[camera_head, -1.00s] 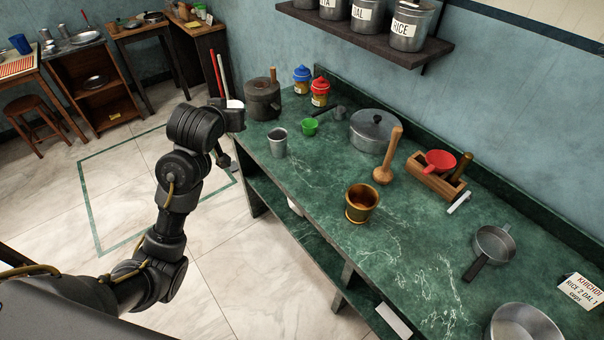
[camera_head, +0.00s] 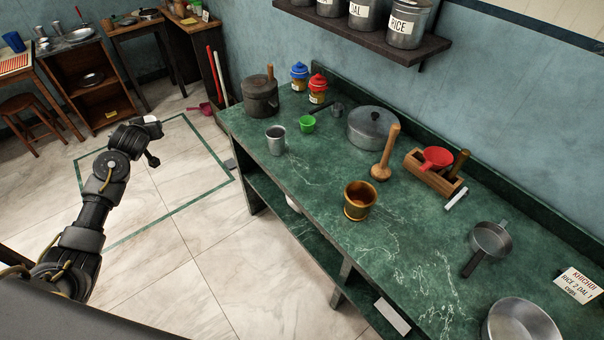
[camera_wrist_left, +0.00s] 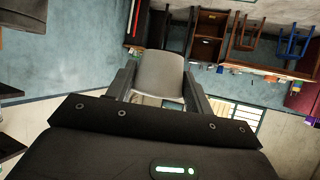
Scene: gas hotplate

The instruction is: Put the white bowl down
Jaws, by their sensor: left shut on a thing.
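The white bowl (camera_head: 152,120) shows as a small pale shape at the end of my left arm in the head view, largely hidden by the gripper. In the left wrist view the bowl (camera_wrist_left: 160,74) looks pale grey and sits between the two fingers. My left gripper (camera_wrist_left: 158,88) is shut on it. In the head view my left gripper (camera_head: 146,128) is held out over the floor, left of the green counter and apart from it. My right gripper is not in view.
The green marble counter (camera_head: 300,165) holds a dark pot (camera_head: 260,96), steel cup (camera_head: 275,140), green cup (camera_head: 307,123), lidded pot (camera_head: 374,128) and brass mortar (camera_head: 359,200). Its front left part has bare room. Wooden shelves (camera_head: 88,85) stand at the back left.

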